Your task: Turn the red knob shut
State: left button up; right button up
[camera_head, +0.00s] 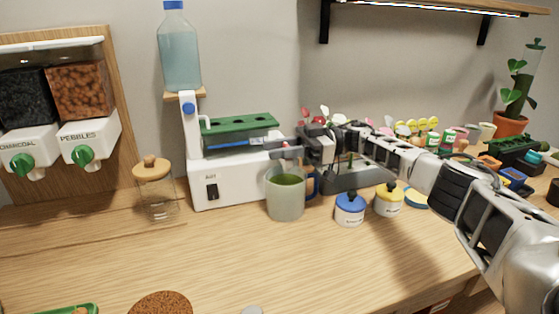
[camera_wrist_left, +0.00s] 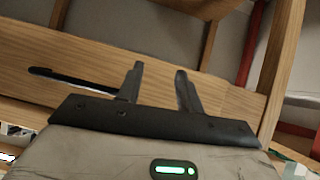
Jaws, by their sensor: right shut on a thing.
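The red knob (camera_head: 288,155) shows only as a small bit of red at the right end of the white machine (camera_head: 235,187), above a jar of green liquid (camera_head: 286,197). My right gripper (camera_head: 284,149) reaches in from the right and is shut on the knob; its fingers hide most of it. How far the knob is turned cannot be told. My left gripper (camera_wrist_left: 157,82) shows in the left wrist view, open, with nothing between its fingers. It is not in the head view.
Blue-lidded (camera_head: 350,208) and yellow-lidded (camera_head: 388,199) pots stand to the right, near my right arm.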

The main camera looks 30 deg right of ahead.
pick_arm(q)
jog(key=shift+w, duration=0.1)
pick_arm(e)
jog(key=shift+g, duration=0.3)
pick_arm(q)
jog(key=shift+w+d+r, duration=0.1)
jog(key=shift+r, duration=0.1)
pick_arm(e)
jog(key=shift+n, duration=0.3)
jog(key=o, duration=1)
jog(key=shift+a, duration=0.1)
jog(key=shift+c, duration=0.2)
pick_arm(q)
jog(key=shift+f, duration=0.15)
